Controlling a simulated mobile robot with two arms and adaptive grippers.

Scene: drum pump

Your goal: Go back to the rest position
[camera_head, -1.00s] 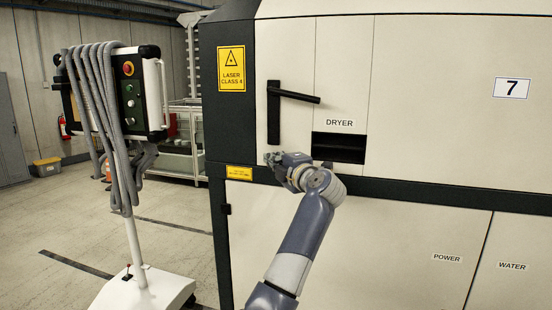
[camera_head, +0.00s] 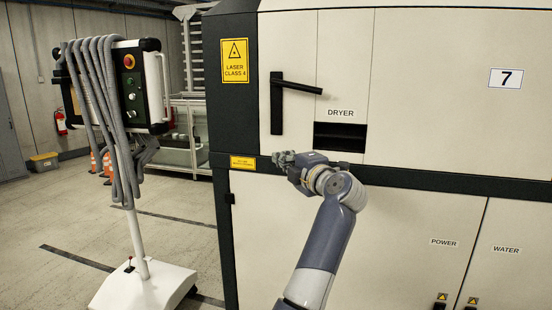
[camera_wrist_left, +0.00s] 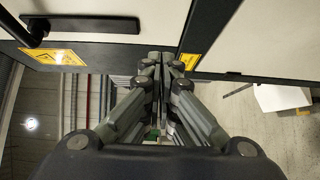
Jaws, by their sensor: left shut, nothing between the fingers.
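My left gripper (camera_head: 282,158) is in front of the machine cabinet (camera_head: 420,110), below the black door handle (camera_head: 277,104) and close to the small yellow label. In the left wrist view its fingers (camera_wrist_left: 162,60) are together with nothing between them. The handle also shows at the upper left of that view (camera_wrist_left: 80,24), apart from the fingers. My right gripper is in neither view.
A control panel (camera_head: 135,90) draped with grey hoses stands on a white wheeled base (camera_head: 145,288) at the left. A dark recess (camera_head: 340,137) under the DRYER label is right of the handle. Orange cones and a fire extinguisher (camera_head: 61,122) are far left. Open floor lies between.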

